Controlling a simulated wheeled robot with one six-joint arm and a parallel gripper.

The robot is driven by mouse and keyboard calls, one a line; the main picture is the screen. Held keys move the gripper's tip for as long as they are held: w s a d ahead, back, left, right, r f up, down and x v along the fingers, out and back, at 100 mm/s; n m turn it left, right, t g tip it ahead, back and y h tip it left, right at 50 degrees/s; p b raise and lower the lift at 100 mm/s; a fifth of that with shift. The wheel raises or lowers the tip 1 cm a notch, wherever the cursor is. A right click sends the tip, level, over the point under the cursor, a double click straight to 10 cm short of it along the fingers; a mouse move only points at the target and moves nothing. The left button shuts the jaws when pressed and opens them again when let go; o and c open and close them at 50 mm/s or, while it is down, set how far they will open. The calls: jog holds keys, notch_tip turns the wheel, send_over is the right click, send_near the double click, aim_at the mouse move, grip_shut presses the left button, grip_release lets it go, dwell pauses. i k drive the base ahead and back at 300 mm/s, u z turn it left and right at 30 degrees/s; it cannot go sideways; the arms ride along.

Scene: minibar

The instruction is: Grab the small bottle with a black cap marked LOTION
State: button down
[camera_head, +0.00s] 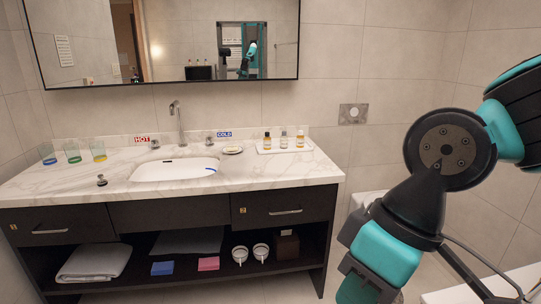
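Three small bottles stand upright on a white tray (262,151) at the right end of the marble counter. The left bottle (267,144) is amber with a dark cap. The middle bottle (284,142) is pale or clear. Its cap colour is hard to tell. The right bottle (300,142) is amber with a dark cap. The labels are too small to read, so I cannot tell which one is marked LOTION. My arm shows at the right, apart from the counter. Its fingertips are not visible.
A sink (175,169) with a tap (178,124) is in the middle of the counter. A soap dish (232,150) sits left of the tray. Several coloured glasses stand at the far left. Below are drawers and a shelf with a folded towel (95,263) and cups. A mirror hangs above.

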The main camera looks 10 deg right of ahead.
aim_at(267, 140)
jog(key=k, duration=0.5)
jog(key=z, duration=0.35)
jog(key=i, duration=1.95)
jog(key=u, duration=0.3)
